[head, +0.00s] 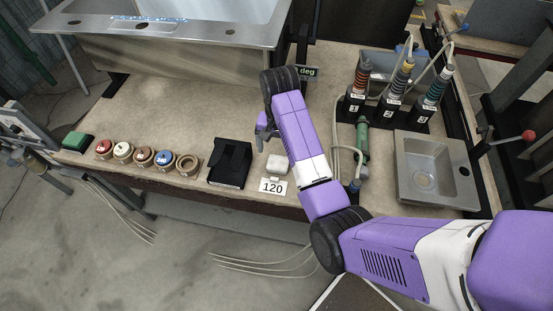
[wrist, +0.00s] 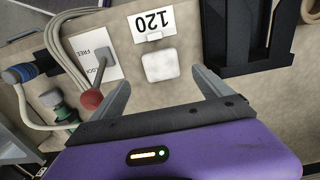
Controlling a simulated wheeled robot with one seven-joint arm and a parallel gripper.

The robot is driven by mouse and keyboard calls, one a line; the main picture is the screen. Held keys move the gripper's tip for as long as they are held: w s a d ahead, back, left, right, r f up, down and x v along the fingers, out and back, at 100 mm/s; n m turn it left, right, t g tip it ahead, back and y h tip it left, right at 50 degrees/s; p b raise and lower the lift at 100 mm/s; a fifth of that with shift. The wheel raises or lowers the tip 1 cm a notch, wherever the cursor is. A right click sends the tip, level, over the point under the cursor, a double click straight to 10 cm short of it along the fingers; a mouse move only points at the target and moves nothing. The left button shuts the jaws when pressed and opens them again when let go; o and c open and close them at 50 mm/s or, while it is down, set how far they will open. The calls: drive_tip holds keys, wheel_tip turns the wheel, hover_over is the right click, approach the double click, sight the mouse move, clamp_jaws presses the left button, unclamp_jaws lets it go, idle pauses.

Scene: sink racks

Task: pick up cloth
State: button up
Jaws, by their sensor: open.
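A small pale, squarish item that looks like the folded cloth (head: 277,165) lies on the bench near its front edge, just behind the "120" card (head: 272,186). In the wrist view the cloth (wrist: 160,65) shows between and just beyond my fingertips, with the card (wrist: 152,23) beyond it. My gripper (head: 266,132) is behind the cloth in the head view, pointing down above the bench. The fingers do not appear to touch the cloth.
A black holder (head: 230,163) stands left of the cloth, with several round pots (head: 145,157) farther left. A red-knobbed lever (wrist: 91,98) and hoses stand on the other side. A small metal sink (head: 430,168) and bottles (head: 394,95) are at right. A large sink (head: 170,50) is behind.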

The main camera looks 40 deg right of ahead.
sight(278, 162)
drive_tip(key=shift+w+f+p, duration=0.1)
drive_tip(key=shift+f+p, duration=0.4)
drive_tip(key=shift+f, duration=3.4)
drive_tip(key=c, duration=1.6)
drive_tip(key=shift+r, duration=0.15)
